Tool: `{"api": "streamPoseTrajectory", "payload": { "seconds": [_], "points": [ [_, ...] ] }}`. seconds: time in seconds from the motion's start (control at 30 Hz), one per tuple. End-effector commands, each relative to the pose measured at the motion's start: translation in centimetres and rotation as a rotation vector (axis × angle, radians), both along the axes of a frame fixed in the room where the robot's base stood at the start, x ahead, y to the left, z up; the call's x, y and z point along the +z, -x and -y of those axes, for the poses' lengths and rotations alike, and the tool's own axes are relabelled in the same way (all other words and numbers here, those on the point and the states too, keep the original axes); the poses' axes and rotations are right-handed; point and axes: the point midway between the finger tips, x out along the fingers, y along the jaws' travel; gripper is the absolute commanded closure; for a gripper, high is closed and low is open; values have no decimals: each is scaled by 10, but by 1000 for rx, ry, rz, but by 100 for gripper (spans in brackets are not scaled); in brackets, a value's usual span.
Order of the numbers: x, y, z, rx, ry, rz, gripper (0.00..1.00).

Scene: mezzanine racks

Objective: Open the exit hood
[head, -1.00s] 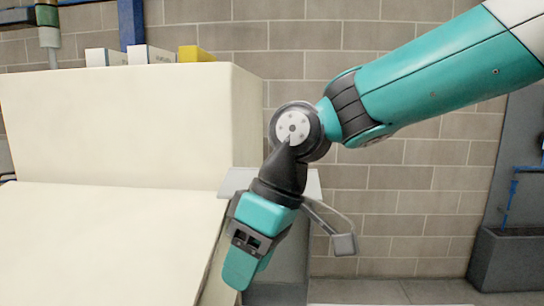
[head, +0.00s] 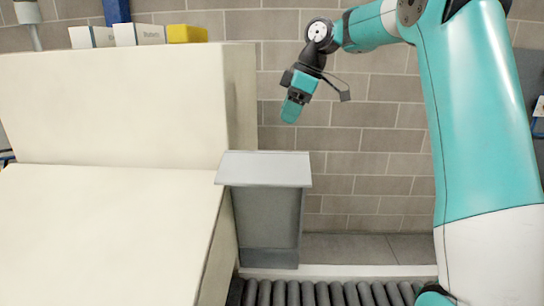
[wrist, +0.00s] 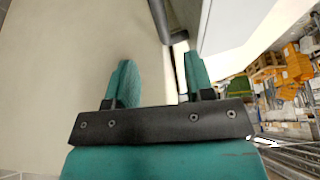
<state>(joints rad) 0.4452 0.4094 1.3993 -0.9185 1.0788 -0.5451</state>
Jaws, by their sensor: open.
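The exit hood (head: 268,215) appears to be the grey box with a paler flat top, standing against the right side of the cream machine, above a roller conveyor. Its front looks closed, with the top lying flat. My gripper (head: 290,112) is in the air above and slightly right of the hood in the head view, apart from it, fingers pointing down. In the wrist view, my gripper (wrist: 160,85) has its two teal fingers spread with nothing held between them. A pale panel (wrist: 235,22) lies beyond the right finger; I cannot tell which part it is.
The cream machine (head: 100,225) fills the left. White boxes (head: 140,34) and a yellow box (head: 187,33) sit on top. The roller conveyor (head: 320,291) runs along the bottom. A block wall (head: 370,120) stands behind. The wrist view shows racks with orange items (wrist: 262,65).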

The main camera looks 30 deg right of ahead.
Motion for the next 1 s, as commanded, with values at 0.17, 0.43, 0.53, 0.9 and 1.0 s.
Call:
{"api": "streamPoseTrajectory", "payload": {
  "seconds": [0.17,0.43,0.53,0.9,1.0],
  "points": [
    [-39,-9,-15,2,-3,-3,52],
    [-83,-21,-30,1,-2,-2,52],
    [-93,-24,-33,-1,-2,-1,52],
    [-102,-25,-35,-1,-1,1,52],
    [-102,-25,-35,-1,-1,1,65]
  ]
}}
